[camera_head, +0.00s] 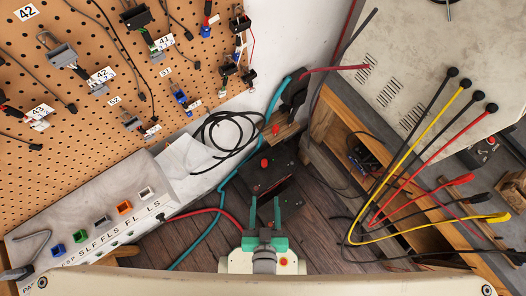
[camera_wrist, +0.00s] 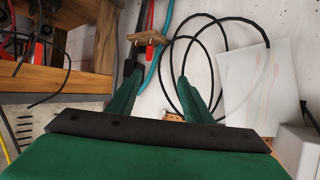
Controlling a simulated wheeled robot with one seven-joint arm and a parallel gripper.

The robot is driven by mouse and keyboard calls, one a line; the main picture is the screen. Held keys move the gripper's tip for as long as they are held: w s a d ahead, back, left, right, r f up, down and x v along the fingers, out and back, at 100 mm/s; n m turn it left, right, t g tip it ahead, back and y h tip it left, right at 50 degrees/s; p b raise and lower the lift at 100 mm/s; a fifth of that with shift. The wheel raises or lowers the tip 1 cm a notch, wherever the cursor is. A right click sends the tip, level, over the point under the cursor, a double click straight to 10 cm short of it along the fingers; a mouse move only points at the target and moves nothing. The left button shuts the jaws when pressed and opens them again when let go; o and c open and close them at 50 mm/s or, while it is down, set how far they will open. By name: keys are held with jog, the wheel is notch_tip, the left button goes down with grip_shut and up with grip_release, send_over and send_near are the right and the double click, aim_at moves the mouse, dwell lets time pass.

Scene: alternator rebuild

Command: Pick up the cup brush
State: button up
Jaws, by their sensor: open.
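I cannot make out a cup brush for certain in either view. My gripper (camera_head: 265,206) is at the lower middle of the head view, with its two green fingers apart and nothing seen between them. In the wrist view my gripper (camera_wrist: 158,78) is also open, over a pale surface. A small brown-orange patch (camera_wrist: 172,117) shows low between the fingers there, mostly hidden by the gripper; I cannot tell what it is.
A black box (camera_head: 270,175) with red knobs is just beyond my gripper. A black cable coil (camera_head: 225,135) lies on the pale ledge. The pegboard (camera_head: 100,100) with tagged leads is left. A wooden bench (camera_head: 345,140) and red, yellow and black leads (camera_head: 430,140) are right.

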jog(key=w+f+g, duration=0.3)
jog(key=w+f, duration=0.2)
jog(key=f, duration=0.6)
jog(key=m+g, duration=0.2)
jog(key=g, duration=0.6)
send_near(264, 162)
jog(key=f, duration=0.1)
jog(key=shift+w+d+f, duration=0.1)
jog(key=shift+w+f, duration=0.25)
jog(key=shift+f, duration=1.45)
jog(key=shift+w+a+f, duration=0.1)
jog(key=shift+w+f, duration=0.25)
jog(key=shift+f, duration=1.45)
jog(key=shift+w+d+f, duration=0.1)
jog(key=shift+w+f, duration=0.2)
jog(key=shift+f, duration=1.5)
jog(key=c, duration=1)
